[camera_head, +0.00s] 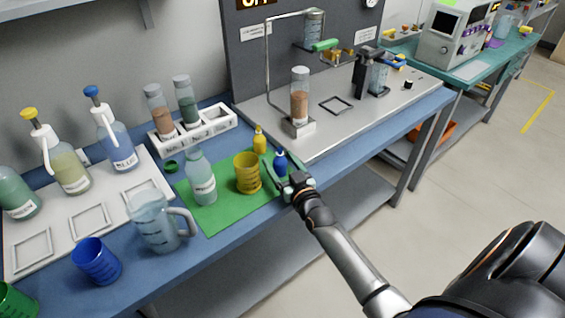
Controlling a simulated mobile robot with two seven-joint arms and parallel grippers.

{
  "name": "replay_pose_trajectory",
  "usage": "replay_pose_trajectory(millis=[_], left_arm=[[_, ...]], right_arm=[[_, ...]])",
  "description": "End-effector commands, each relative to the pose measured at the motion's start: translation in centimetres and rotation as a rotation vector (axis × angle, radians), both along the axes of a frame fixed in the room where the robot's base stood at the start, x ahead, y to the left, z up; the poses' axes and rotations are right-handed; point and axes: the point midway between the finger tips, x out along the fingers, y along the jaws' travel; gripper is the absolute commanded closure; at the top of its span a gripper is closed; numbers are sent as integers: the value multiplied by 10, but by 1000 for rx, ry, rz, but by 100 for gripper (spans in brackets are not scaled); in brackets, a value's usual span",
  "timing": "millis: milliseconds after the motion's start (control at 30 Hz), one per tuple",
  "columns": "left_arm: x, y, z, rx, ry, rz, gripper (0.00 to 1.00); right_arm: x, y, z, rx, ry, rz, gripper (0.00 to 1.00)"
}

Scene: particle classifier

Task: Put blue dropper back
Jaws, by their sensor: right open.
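The small blue dropper (281,161) stands upright at the right edge of the green mat (219,214). My right gripper (280,169) is open at the blue dropper, with its fingers around or right beside it; the dropper's lower part is partly hidden by the gripper. The yellow dropper (259,140) stands upright just behind and to the left. My left gripper is not in view.
A yellow beaker (247,174) stands close left of my right gripper, with a labelled bottle (200,178) beyond it. A clear pitcher (155,222) and blue cup (96,261) stand at the front left. The white apparatus base (340,128) lies behind right.

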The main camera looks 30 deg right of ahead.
Motion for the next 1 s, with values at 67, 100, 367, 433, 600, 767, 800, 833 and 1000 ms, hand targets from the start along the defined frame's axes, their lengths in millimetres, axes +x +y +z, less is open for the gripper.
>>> replay_pose_trajectory(millis=[67,100,367,433,600,767,800,833,1000], left_arm=[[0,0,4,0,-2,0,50],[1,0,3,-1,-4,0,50],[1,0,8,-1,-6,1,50],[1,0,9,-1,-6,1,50],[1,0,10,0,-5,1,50],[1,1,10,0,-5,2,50],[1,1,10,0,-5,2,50],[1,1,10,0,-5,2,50],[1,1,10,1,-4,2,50]], right_arm=[[0,0,5,0,-1,0,23],[-4,1,3,0,1,0,23],[-47,7,2,0,3,0,23],[-61,9,2,0,3,0,23],[-92,13,3,0,2,0,23],[-110,16,2,0,2,0,23],[-113,17,3,0,1,0,23],[-115,17,3,0,0,0,23],[-134,49,-29,9,122,77,23]])
